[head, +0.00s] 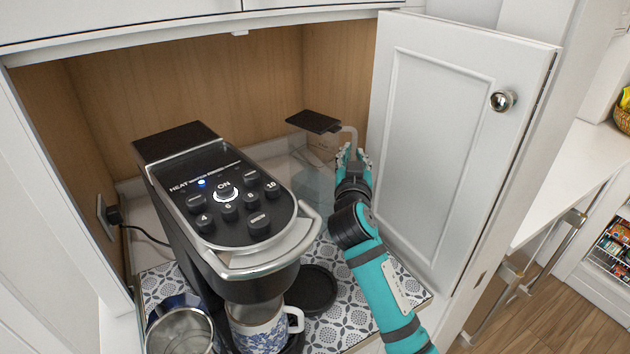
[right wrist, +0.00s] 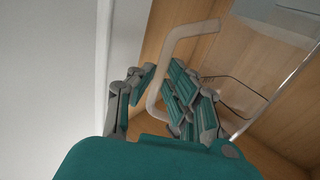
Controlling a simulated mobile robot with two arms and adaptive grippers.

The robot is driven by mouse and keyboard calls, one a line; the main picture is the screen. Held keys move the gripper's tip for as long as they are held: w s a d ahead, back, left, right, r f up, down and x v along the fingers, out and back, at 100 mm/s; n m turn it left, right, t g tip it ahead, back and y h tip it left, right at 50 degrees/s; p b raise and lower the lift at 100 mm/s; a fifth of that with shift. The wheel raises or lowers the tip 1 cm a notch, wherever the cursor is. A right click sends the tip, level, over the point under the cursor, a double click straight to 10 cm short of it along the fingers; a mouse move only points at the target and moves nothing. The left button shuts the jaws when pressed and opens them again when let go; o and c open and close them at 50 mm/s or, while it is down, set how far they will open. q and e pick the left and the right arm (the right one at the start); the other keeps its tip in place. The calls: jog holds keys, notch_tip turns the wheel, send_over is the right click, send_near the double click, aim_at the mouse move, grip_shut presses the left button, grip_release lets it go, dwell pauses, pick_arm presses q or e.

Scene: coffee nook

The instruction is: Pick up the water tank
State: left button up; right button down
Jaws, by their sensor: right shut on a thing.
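The water tank (head: 319,183) is a clear container with bluish water low inside and a flat black lid (head: 314,121). It stands upright behind and to the right of the coffee machine in the head view. I cannot tell whether its base touches the surface. Its pale bent handle (right wrist: 168,62) is on the right side. My right gripper (head: 351,158) is shut on this handle; in the right wrist view the teal-padded fingers (right wrist: 160,98) lie on both sides of it. My left gripper is not in view.
The coffee machine (head: 222,195) stands close left of the tank. A patterned mug (head: 258,330) and a metal pitcher (head: 180,332) are at its front. The open cabinet door (head: 455,130) is close right of my right arm. Wooden cabinet walls (head: 200,75) enclose the back.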

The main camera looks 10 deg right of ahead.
aim_at(354, 139)
jog(key=shift+w, duration=0.1)
jog(key=shift+r, duration=0.25)
jog(key=shift+w+r+b, duration=0.15)
jog(key=shift+r+b, duration=0.3)
jog(key=shift+r, duration=0.3)
jog(key=shift+r+b, duration=0.3)
jog(key=shift+r, duration=0.55)
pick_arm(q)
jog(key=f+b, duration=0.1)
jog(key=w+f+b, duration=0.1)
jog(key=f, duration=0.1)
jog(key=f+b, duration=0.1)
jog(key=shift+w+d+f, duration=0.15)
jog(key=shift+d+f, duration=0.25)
pick_arm(e)
jog(key=s+d+r, duration=0.1)
jog(key=s, duration=1.5)
jog(key=shift+d+r, duration=0.2)
jog(key=shift+d, duration=0.2)
